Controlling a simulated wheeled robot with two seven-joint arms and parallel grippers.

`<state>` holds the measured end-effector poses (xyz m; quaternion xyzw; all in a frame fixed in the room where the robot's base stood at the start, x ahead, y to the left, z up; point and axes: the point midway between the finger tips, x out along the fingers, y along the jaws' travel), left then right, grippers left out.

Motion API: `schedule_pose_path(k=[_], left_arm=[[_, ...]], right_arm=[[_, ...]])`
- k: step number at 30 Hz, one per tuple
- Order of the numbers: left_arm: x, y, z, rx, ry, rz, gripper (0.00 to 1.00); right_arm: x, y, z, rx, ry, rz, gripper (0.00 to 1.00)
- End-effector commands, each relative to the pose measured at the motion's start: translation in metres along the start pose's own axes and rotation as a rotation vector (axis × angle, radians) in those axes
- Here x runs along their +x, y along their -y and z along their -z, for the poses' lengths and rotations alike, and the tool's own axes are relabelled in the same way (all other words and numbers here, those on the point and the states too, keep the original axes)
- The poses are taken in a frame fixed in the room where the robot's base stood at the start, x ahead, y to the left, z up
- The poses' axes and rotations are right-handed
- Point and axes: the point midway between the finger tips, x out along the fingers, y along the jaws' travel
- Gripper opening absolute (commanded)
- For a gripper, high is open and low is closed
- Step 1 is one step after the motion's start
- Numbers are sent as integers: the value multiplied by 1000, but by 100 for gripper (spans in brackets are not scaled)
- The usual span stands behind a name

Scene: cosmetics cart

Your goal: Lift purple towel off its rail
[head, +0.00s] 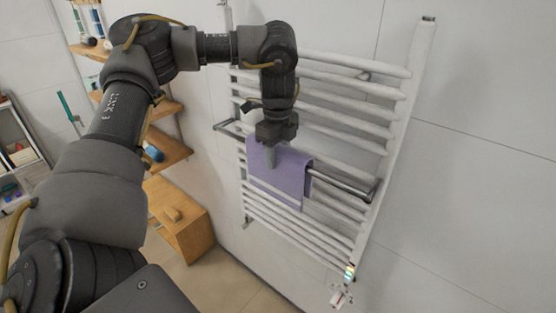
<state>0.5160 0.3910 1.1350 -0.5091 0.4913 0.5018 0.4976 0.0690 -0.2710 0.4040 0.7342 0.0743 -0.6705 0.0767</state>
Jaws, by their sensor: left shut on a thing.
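The purple towel (285,176) hangs folded over a dark metal rail (342,186) in front of a white ladder-style radiator. My left gripper (271,158) reaches down from above and is shut on the towel's upper part, near its left side. The towel's lower edge hangs in front of the white bars. The fingers hide a small part of the towel. My right gripper does not show.
The white towel radiator (398,118) is fixed to the tiled wall, with several bars close behind the towel. Wooden shelves (172,152) with small items stand to the left. A wooden box (180,222) sits below them. A white rack (22,160) is at far left.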

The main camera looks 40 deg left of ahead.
Motion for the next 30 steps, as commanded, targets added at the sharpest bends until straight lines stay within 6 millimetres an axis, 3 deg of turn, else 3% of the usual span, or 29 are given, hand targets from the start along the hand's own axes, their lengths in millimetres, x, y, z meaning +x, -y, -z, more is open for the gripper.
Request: schedule_pose_path(k=[15,24,26,30], left_arm=[[-108,2,0,-1,3,5,13],[-161,3,0,-1,3,4,13],[-169,1,0,0,2,5,13],[-161,-32,0,3,0,4,13]], right_arm=[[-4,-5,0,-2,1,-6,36],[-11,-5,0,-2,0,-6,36],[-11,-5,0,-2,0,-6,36],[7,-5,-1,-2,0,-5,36]])
